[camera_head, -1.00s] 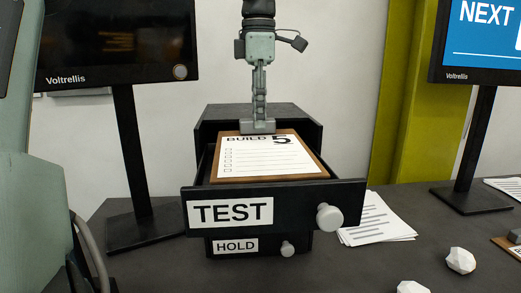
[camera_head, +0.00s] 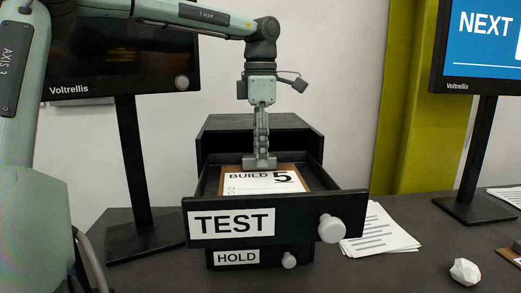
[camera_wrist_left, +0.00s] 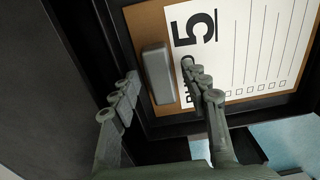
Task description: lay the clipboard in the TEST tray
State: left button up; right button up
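The clipboard (camera_head: 231,174), brown with a white "BUILD 5" sheet, lies inside the pulled-out TEST tray (camera_head: 290,219); the tray's front hides its near part. In the left wrist view, the clipboard (camera_wrist_left: 150,27) shows its grey clip (camera_wrist_left: 157,73). My left gripper (camera_head: 259,158) is at the clip, at the clipboard's far edge. In the left wrist view, the left gripper's fingers (camera_wrist_left: 159,74) stand apart on either side of the clip, with small gaps visible, so it looks open. My right gripper is not in view.
The HOLD drawer (camera_head: 270,254) is below, shut. Monitors on stands (camera_head: 130,160) (camera_head: 482,140) flank the drawer unit (camera_head: 225,128). Papers (camera_head: 380,235) lie to the right, and a crumpled white ball (camera_head: 465,271) lies further right on the dark table.

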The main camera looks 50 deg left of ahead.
pick_arm(q)
jog(key=shift+r, duration=0.1)
jog(key=shift+r, duration=0.3)
notch_tip(320, 180, up, 11)
jog(key=p, duration=0.1)
jog(key=shift+r, duration=0.15)
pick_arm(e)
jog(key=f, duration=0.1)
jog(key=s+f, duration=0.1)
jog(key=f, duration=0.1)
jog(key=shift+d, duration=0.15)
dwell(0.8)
